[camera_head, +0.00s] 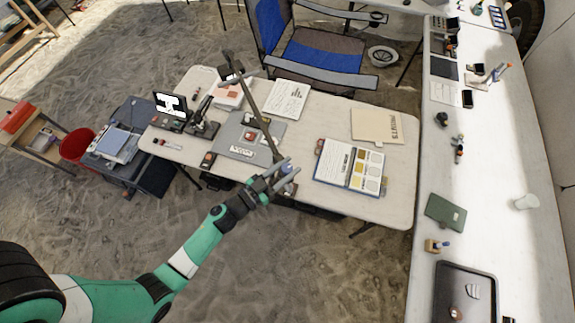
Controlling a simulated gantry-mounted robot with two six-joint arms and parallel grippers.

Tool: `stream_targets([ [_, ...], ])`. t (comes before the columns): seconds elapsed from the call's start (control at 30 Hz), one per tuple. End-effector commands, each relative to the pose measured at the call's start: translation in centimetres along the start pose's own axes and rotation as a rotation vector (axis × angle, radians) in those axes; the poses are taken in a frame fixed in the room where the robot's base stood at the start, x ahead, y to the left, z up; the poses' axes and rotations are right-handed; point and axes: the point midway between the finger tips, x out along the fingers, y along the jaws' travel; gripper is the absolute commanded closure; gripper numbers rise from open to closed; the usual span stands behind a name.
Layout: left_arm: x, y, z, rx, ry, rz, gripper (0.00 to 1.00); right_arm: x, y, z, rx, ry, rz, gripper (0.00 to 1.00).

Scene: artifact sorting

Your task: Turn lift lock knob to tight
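A dark metal stand with a long slanted post (258,115) rises at the front edge of the cream table. Its upper end carries a dark head (231,72) over the table. My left gripper (290,165) is at the post's lower end, by the table's front edge. Its two grey fingers are spread apart. A small bluish part (287,169) shows between or just behind the fingers; I cannot tell whether it is the lift lock knob or whether the fingers touch it. The knob's setting cannot be read. My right gripper is out of view.
The cream table (330,118) holds a grey mat (235,138), a sample chart (350,167), a folder (378,126) and a small screen (170,105). A blue chair (312,50) stands behind it. A long white table (495,150) runs along the right. Sandy floor lies in front.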

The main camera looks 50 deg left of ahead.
Motion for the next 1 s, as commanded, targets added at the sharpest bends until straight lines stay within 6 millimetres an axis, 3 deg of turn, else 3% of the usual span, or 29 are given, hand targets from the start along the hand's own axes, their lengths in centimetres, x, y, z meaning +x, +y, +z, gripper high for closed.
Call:
stream_targets([
  [0.03,0.0,0.0,0.0,0.0,0.0,0.0,0.86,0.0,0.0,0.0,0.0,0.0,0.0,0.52],
  [0.1,0.0,0.0,0.0,0.0,0.0,0.0,0.99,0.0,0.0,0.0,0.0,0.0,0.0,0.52],
  [0.13,0.0,0.0,0.0,0.0,0.0,0.0,1.0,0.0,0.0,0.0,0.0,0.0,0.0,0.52],
  [0.57,0.0,-0.1,-0.4,0.0,-0.002,0.054,1.0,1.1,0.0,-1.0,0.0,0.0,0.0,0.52],
  [0.8,0.1,-0.3,-0.5,-0.001,-0.001,0.2,1.0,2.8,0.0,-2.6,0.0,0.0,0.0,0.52],
  [1.0,0.1,-0.3,-0.1,0.0,0.0,0.377,1.0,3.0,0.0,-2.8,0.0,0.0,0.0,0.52],
])
